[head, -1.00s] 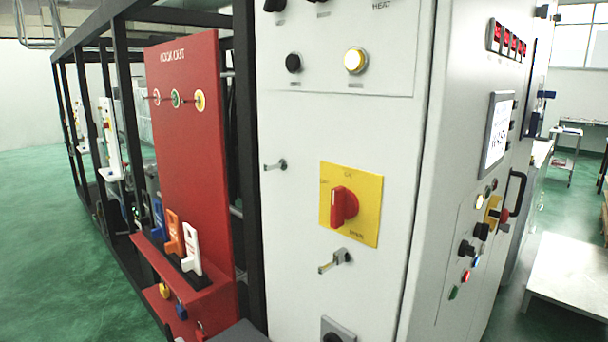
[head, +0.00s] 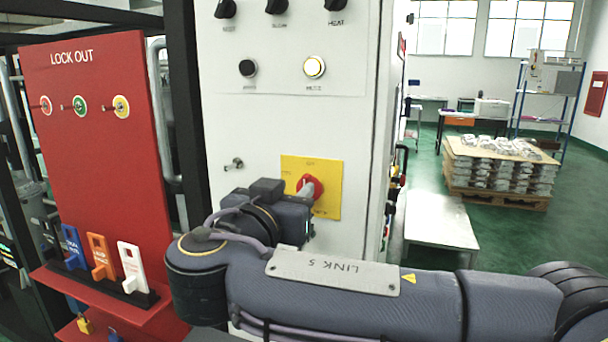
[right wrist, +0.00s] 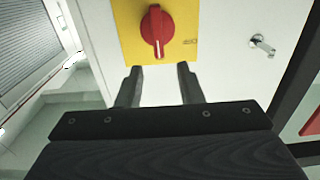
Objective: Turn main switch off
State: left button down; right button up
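The main switch is a red rotary knob (head: 313,182) on a square yellow plate (head: 328,198) on the white cabinet front. In the head view my right arm and gripper partly cover the knob and plate. In the right wrist view the red knob (right wrist: 157,28) shows whole, its grip bar upright in the picture with a white mark at the lower end. My right gripper (right wrist: 159,70) is open and empty. Its two fingers point at the plate, with the knob beyond the gap between the tips; I see no contact. My left gripper is not in view.
A red lock-out board (head: 98,130) with tags and padlocks stands left of the cabinet (head: 275,125). A small metal hasp (head: 233,164) is on the cabinet beside the plate. A low white table (head: 440,222) and a loaded pallet (head: 497,185) stand at the right.

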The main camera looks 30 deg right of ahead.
aim_at(304, 181)
jog(key=p+x, duration=0.1)
jog(key=x, duration=0.4)
jog(key=shift+w+d, duration=0.2)
jog(key=shift+d, duration=0.1)
jog(key=c, duration=0.7)
jog(key=shift+f, duration=0.15)
grip_shut()
